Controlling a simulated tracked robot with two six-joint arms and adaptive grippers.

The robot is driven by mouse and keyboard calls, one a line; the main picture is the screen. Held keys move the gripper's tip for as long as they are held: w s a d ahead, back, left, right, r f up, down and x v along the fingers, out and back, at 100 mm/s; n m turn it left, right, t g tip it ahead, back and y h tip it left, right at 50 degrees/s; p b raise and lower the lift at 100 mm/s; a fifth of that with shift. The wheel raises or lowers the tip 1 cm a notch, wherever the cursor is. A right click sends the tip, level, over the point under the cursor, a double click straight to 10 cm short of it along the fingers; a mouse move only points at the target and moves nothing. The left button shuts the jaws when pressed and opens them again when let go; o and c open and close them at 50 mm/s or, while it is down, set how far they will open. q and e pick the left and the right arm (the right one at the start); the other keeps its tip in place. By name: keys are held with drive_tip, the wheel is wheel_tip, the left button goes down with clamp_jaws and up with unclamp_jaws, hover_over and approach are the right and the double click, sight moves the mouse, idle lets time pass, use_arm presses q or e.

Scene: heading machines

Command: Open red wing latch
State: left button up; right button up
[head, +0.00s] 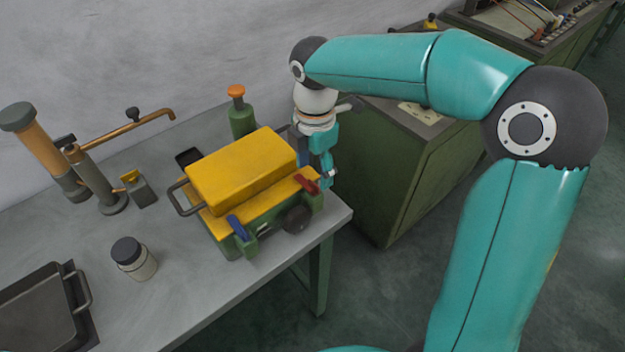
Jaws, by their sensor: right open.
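A yellow-topped machine (243,170) with a green base sits on the grey bench. Its red wing latch (307,184) is at the front right corner, and a blue wing latch (238,227) is at the front left. A dark round knob (296,219) is between them, low on the front. My right gripper (327,178) points down just right of the red latch, very near it. It is open; whether it touches the latch I cannot tell. My left gripper is not in view.
The grey bench (200,300) holds a lidded jar (134,258), a dark tray (42,312), a pipe fitting (100,180) and a green bottle with an orange cap (240,112). A green cabinet (400,170) stands close on the right.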

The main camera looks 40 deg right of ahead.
sight(314, 183)
drive_tip(key=shift+f, duration=1.95)
drive_tip(key=shift+a, duration=0.1)
drive_tip(key=c, duration=1.1)
